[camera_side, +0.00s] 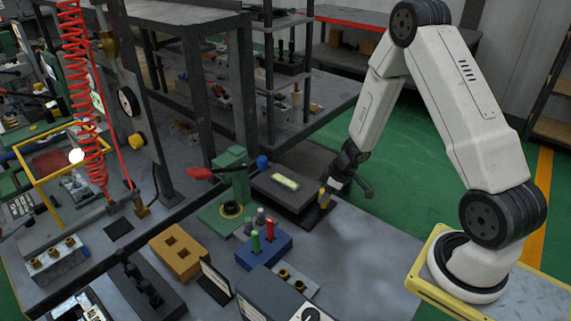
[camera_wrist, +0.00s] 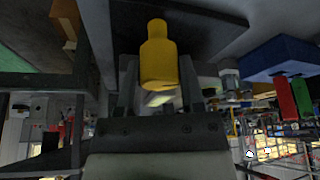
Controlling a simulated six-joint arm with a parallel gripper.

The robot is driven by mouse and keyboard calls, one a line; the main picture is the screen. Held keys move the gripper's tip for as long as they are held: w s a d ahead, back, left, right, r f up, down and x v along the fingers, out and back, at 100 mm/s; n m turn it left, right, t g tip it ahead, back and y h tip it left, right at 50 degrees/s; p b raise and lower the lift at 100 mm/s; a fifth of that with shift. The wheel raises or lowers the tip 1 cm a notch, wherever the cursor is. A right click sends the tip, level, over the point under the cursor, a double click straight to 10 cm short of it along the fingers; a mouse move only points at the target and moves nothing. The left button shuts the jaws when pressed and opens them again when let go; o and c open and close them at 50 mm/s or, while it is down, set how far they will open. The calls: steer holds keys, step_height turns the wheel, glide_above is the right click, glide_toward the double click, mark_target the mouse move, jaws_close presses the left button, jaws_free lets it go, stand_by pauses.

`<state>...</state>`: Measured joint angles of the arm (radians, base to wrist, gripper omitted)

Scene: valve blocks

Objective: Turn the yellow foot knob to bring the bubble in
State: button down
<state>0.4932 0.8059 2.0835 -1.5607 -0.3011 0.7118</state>
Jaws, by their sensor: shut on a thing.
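The yellow foot knob (camera_side: 325,195) stands at the right end of a dark levelling block (camera_side: 268,196) on the workbench. A pale yellow-green vial (camera_side: 285,182) lies on top of the block; its bubble is too small to make out. My gripper (camera_side: 331,190) reaches down from the right and is shut on the knob. In the wrist view the yellow knob (camera_wrist: 158,55) sits between the two dark fingers (camera_wrist: 157,85), which partly hide the vial behind it.
A blue block (camera_side: 264,248) with red and green pegs is in front. An orange block (camera_side: 178,252) lies front left.

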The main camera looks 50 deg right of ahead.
steer(key=shift+w, duration=0.1)
steer(key=shift+c, duration=1.1)
jaws_free()
steer(key=shift+d+r, duration=0.1)
steer(key=a+v, duration=0.1)
steer(key=v, duration=0.6)
steer(key=shift+s+d+r, duration=0.25)
steer(key=shift+d+r, duration=0.05)
steer(key=shift+d, duration=0.05)
